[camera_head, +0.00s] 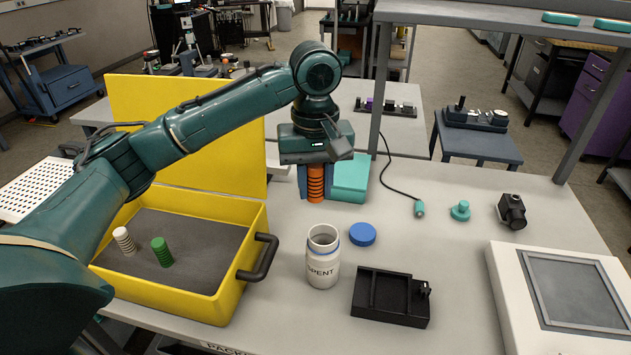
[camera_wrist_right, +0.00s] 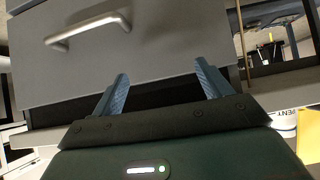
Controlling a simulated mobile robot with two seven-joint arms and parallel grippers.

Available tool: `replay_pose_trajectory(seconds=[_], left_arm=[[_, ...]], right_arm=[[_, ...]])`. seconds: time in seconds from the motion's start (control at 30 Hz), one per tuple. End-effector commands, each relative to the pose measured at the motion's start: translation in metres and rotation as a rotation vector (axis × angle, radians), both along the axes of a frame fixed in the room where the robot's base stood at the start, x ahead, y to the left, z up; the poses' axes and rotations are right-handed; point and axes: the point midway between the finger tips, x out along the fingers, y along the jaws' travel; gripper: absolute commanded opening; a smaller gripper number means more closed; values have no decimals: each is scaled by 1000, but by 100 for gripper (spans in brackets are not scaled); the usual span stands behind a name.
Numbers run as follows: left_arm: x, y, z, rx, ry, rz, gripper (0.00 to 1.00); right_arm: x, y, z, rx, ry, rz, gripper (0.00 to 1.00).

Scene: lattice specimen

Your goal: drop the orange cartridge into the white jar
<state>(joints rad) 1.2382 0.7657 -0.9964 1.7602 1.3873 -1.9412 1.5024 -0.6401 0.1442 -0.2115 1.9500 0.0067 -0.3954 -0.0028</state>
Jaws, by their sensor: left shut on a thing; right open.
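The orange cartridge (camera_head: 316,184) is a ribbed cylinder, held upright between the fingers of my left gripper (camera_head: 315,182), which is shut on it. It is behind the white jar, towards the back of the table. The white jar (camera_head: 322,262) stands upright and uncapped, with "SPENT" on its side; its mouth faces up. A blue lid (camera_head: 362,234) lies beside the jar on the right. My right gripper (camera_wrist_right: 160,90) is open and empty in the right wrist view, facing a grey drawer front (camera_wrist_right: 190,45). Part of the jar shows at the right edge there.
A yellow case (camera_head: 205,300) with grey foam holds a green cartridge (camera_head: 162,252) and a white cartridge (camera_head: 124,241). A teal box (camera_head: 351,180) stands beside the gripper. A black tray (camera_head: 391,297) lies right of the jar. A teal knob (camera_head: 460,211) and a black camera-like device (camera_head: 512,211) are farther right.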

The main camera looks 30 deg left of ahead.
Motion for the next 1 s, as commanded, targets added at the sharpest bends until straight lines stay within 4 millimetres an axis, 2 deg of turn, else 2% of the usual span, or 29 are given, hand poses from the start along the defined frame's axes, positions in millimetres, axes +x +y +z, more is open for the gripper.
replay_pose_trajectory(seconds=[0.5,0.7,0.93,0.97,1.0], left_arm=[[-1,0,-50,1,2,0,4],[0,0,-59,1,1,0,4],[0,0,-59,1,1,0,4],[0,0,-59,0,0,0,27],[0,0,-59,1,1,0,30]], right_arm=[[-7,0,-3,-1,13,2,77],[-5,0,-3,-1,11,3,77],[-4,0,-2,0,9,3,77],[-4,0,-2,0,9,3,77],[-4,0,-2,0,9,3,77]])
